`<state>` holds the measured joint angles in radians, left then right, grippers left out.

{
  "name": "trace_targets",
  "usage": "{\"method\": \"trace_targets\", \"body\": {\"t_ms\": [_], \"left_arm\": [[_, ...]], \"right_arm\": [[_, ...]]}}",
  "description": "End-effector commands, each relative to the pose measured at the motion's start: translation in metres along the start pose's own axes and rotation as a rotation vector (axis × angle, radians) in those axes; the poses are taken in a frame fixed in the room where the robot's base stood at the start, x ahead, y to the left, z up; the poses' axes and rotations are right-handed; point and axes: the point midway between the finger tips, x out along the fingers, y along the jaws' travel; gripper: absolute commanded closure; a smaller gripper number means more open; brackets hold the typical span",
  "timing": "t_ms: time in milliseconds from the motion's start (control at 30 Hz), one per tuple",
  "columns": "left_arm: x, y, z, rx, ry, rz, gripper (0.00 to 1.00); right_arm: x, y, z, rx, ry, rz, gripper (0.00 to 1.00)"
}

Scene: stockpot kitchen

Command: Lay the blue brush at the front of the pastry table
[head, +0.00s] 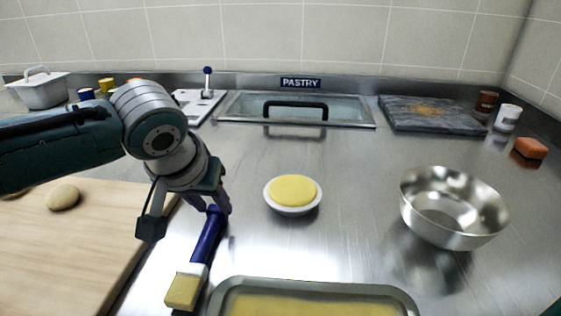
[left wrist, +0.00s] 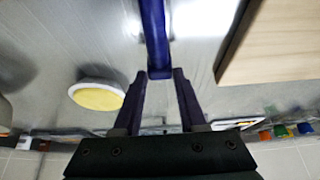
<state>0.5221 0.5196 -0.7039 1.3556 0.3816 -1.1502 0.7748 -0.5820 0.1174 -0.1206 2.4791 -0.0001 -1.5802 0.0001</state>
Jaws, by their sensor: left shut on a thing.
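The blue brush (head: 209,236) has a blue handle, a white collar and pale yellow bristles, which point toward the front. My left gripper (head: 218,205) is shut on the handle near its far end, above the steel pastry table (head: 350,175). In the left wrist view, the fingers (left wrist: 159,76) close on the blue handle (left wrist: 154,30), which runs away to the top edge. I cannot tell whether the bristles touch the table. My right gripper is not in view.
A tray with yellow contents (head: 410,300) stands at the front, right of the bristles. A white bowl with yellow filling (head: 293,209) and a steel bowl (head: 452,235) stand farther right. A wooden board (head: 90,260) with dough lies left. A grey slab (head: 430,122) is at the back.

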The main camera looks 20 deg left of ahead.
Motion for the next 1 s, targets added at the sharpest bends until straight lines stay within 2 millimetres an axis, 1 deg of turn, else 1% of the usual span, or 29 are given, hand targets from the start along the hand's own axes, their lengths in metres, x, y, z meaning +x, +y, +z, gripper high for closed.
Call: {"method": "trace_targets", "body": {"t_ms": [267, 300, 567, 833, 933, 1000], "left_arm": [[0.001, 0.0, 0.0, -0.001, 0.0, 0.0, 1.0], [0.002, 0.0, 0.001, -0.001, 0.0, 0.0, 0.58], [0.001, 0.0, 0.0, -0.001, 0.0, 0.0, 0.29], [-0.001, 0.0, -0.001, 0.0, 0.001, 0.0, 0.29], [-0.009, 0.0, -0.002, 0.0, 0.0, 0.001, 0.29], [-0.018, 0.0, -0.002, 0.0, 0.001, 0.001, 0.29]], "right_arm": [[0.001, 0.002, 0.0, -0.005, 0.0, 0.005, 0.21], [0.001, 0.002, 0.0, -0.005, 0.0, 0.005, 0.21], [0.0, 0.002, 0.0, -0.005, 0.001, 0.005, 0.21], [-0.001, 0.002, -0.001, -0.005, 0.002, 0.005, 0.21], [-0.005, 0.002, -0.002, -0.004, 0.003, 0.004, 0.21], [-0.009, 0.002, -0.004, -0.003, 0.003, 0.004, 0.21]]}}
